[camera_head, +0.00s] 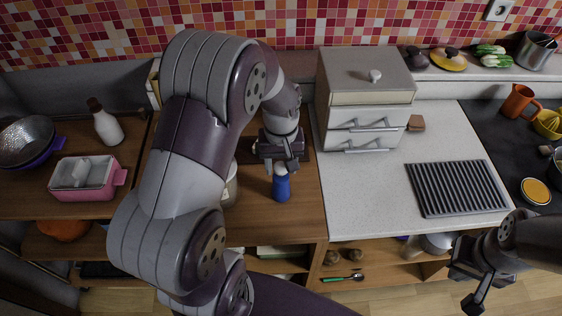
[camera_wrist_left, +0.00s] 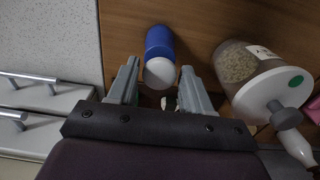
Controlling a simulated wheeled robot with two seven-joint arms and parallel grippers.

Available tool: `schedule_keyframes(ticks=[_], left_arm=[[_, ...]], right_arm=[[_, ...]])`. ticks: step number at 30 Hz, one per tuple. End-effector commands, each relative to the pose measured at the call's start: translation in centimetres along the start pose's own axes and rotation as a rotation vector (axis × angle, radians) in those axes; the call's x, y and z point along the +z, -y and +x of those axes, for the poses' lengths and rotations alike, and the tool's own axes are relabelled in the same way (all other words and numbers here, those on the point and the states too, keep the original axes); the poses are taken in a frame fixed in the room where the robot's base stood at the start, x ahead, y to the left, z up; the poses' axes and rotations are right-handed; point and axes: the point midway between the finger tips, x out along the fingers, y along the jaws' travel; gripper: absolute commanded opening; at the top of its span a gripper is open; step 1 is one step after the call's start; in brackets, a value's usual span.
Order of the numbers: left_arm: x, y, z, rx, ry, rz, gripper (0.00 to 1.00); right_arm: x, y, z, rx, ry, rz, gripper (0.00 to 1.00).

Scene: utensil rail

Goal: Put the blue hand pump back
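The blue hand pump (camera_head: 281,188) appears as a blue cylinder with a white end, on the wooden counter below my left gripper (camera_head: 287,166) in the head view. In the left wrist view the blue cylinder (camera_wrist_left: 159,41) lies beyond my left gripper (camera_wrist_left: 160,68), with its white end between the spread fingertips. A clear gap shows on each side of the white end; I cannot tell how far beyond the tips it is. My right gripper (camera_head: 470,287) has its fingers apart and empty, at the lower right in front of the counter.
A jar with a white lid (camera_wrist_left: 262,95) stands close beside the left gripper's right finger. A white drawer unit (camera_head: 365,95) is right of the left gripper. A black ribbed rack (camera_head: 457,188) lies on the pale counter. A pink container (camera_head: 88,178) stands at left.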

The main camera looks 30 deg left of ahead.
Motion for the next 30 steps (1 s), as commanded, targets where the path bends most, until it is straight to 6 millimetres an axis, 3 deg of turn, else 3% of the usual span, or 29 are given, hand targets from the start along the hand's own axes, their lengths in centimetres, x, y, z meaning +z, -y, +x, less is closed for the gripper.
schedule_keyframes(ticks=[11,14,22,24,27,30], left_arm=[[0.0,0.0,-0.7,0.001,-0.002,0.000,0.64],[-0.1,-0.1,-2.2,0.002,-0.005,0.000,0.64],[-0.1,-0.1,-9.4,0.002,-0.005,0.000,0.64],[0.0,0.0,-11.5,0.000,0.001,0.000,0.64],[0.0,0.0,-12.3,0.000,0.000,0.003,0.64],[1.4,-0.3,-11.6,0.005,-0.010,0.082,0.64]], right_arm=[[0.0,0.0,-0.3,0.000,0.000,0.000,0.00],[0.0,0.0,-0.1,0.000,0.000,0.000,0.00],[0.0,0.0,0.2,0.000,0.000,0.000,0.00],[-0.2,0.0,-1.5,0.000,0.001,0.000,0.00],[-0.3,0.0,-2.1,0.000,-0.001,0.000,0.00],[-0.3,0.0,-2.2,0.000,0.000,0.000,0.00]])
